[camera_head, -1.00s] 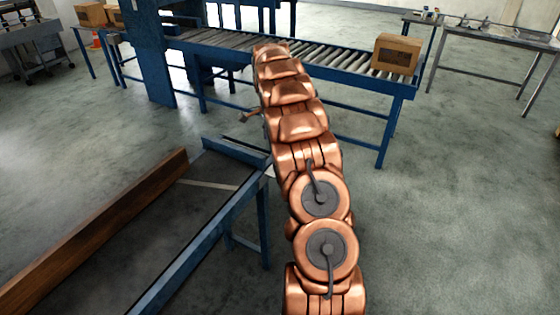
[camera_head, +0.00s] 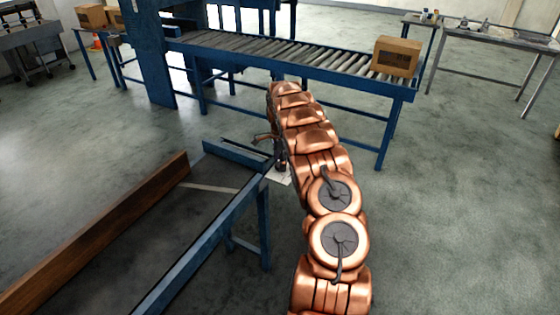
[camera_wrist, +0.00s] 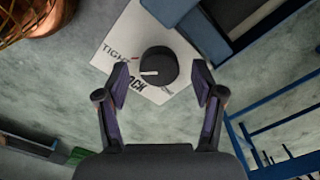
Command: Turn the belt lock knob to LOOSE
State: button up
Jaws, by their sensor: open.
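The belt lock knob (camera_wrist: 158,64) is a round black knob on a white label plate (camera_wrist: 118,45) in the wrist view. Its white mark points left, towards the TIGHT side. A red mark and the word TIGHT are on the left of the plate. LOCK is printed below, and small lettering right of the knob is too small to read. My gripper (camera_wrist: 160,76) is open, with one finger on each side of the knob and visible gaps between. In the head view the plate (camera_head: 277,177) shows beside the blue conveyor frame, and my gripper (camera_head: 268,140) is partly hidden by my arm.
A belt conveyor with a blue frame (camera_head: 215,225) and wooden side board (camera_head: 110,225) lies left of my arm. A roller conveyor (camera_head: 330,62) with a cardboard box (camera_head: 397,56) stands behind. Open floor is on the right.

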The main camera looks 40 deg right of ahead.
jog(key=shift+f, duration=0.35)
jog(key=shift+c, duration=0.4)
jog(key=c, duration=1.1)
